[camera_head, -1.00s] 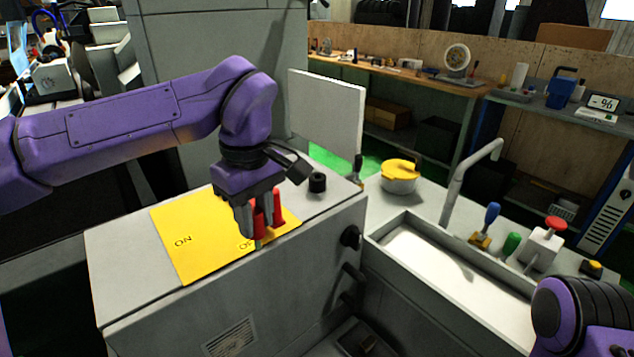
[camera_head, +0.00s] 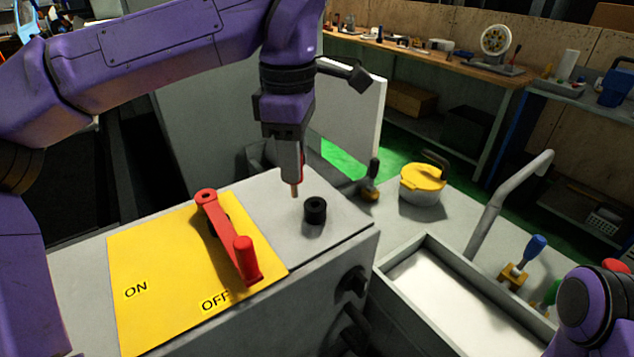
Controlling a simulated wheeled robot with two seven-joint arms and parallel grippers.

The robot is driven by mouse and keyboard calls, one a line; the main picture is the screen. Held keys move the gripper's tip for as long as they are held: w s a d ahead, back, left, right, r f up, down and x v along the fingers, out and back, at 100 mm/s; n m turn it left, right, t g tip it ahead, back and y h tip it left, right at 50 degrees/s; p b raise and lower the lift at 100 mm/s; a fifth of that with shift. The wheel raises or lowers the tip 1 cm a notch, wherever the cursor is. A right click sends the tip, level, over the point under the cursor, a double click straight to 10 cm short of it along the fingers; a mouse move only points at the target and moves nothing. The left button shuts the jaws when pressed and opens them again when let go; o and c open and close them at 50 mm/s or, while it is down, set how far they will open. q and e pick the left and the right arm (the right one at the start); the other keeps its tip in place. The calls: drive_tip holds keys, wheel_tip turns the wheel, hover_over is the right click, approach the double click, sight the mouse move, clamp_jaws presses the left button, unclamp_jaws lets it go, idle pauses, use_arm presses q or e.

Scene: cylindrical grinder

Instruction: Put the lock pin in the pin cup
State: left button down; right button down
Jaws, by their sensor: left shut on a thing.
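My left gripper (camera_head: 291,176) points down above the grey cabinet top, shut on the lock pin (camera_head: 295,190). Only the pin's thin coppery tip shows below the fingers, with a bit of red beside them; the rest is hidden by the gripper. The pin hangs about upright. The pin cup (camera_head: 315,210), a small black cylinder with a dark opening, stands on the cabinet top just right of and below the pin tip in the picture. The pin and cup look apart. My right gripper is out of view; only part of my right arm shows at the lower right.
A red lever (camera_head: 229,240) lies across the yellow ON/OFF plate (camera_head: 160,270), its knob near OFF. A grey upright panel (camera_head: 355,115) stands behind the cup. Right of the cabinet are a yellow-lidded pot (camera_head: 422,180) and a grey trough (camera_head: 455,300).

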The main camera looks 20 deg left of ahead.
use_arm(q)
drive_tip(key=w+f, duration=0.2)
drive_tip(key=f, duration=0.1)
drive_tip(key=w+f, duration=0.2)
drive_tip(key=f, duration=0.1)
drive_tip(key=w+d+f+p, duration=0.1)
drive_tip(key=w+f, duration=0.1)
drive_tip(key=f, duration=0.1)
drive_tip(key=shift+w+d+f, duration=0.1)
drive_tip(key=shift+w+f, duration=0.1)
drive_tip(key=shift+w, duration=0.2)
drive_tip(key=shift+w+f, duration=0.15)
drive_tip(key=shift+f, duration=0.15)
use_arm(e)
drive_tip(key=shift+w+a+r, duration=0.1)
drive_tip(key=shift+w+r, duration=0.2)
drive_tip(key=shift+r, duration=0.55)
use_arm(q)
drive_tip(key=c, duration=0.8)
unclamp_jaws()
drive_tip(key=shift+f, duration=0.1)
wheel_tip(320, 180, up, 12)
drive_tip(key=shift+r+p, duration=0.2)
drive_tip(key=shift+p, duration=0.1)
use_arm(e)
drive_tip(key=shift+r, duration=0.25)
